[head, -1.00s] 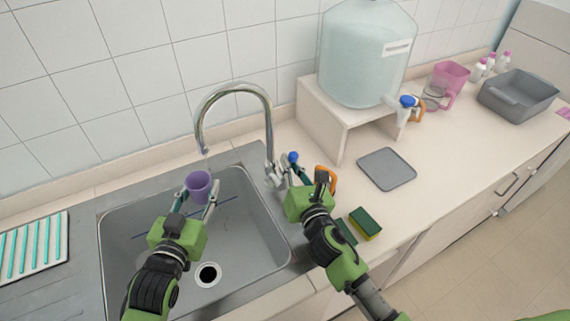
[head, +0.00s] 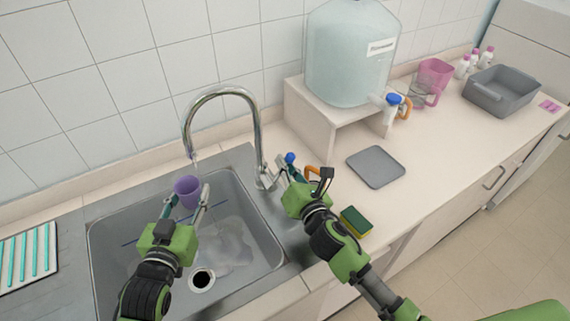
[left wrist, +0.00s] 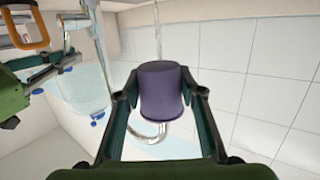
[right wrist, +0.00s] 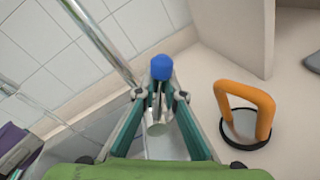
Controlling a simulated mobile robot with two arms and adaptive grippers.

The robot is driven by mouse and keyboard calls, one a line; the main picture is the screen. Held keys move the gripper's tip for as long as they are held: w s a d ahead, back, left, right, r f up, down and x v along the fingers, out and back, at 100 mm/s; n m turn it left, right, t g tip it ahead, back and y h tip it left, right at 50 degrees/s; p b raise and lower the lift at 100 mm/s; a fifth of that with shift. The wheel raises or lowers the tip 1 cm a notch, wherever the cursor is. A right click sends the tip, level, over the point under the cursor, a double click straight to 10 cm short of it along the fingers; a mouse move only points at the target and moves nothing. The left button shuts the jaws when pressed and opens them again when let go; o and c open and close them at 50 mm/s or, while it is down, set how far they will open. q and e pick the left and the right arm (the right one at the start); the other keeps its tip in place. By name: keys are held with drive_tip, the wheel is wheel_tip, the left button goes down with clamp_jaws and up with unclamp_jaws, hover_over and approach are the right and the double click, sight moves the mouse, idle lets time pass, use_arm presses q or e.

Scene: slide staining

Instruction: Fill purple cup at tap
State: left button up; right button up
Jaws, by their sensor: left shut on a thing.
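The purple cup (head: 187,191) is upright below the spout of the chrome tap (head: 222,92), over the sink. My left gripper (head: 185,198) is shut on the cup; the left wrist view shows the cup (left wrist: 161,92) between its fingers. The water level inside is hidden. My right gripper (head: 285,172) is at the tap's blue-tipped lever (head: 290,158). In the right wrist view its fingers stand apart on either side of the lever (right wrist: 157,125).
The grey sink (head: 272,245) has clear wet patches on its floor around the drain (head: 202,280). A water tank (head: 350,60) stands on a shelf. An orange handle (right wrist: 262,105), a sponge (head: 356,221) and a grey tray (head: 376,167) are right of the tap.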

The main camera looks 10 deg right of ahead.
drive_tip(key=shift+o, duration=1.4)
drive_tip(key=shift+r, duration=0.1)
drive_tip(key=shift+s, duration=0.1)
drive_tip(key=v, duration=1.1)
drive_tip(key=shift+s+d, duration=0.15)
drive_tip(key=shift+s, duration=0.25)
use_arm(q)
drive_tip(key=shift+w, duration=0.1)
drive_tip(key=r+x, duration=0.1)
drive_tip(key=x, duration=0.5)
drive_tip(key=shift+w, duration=0.4)
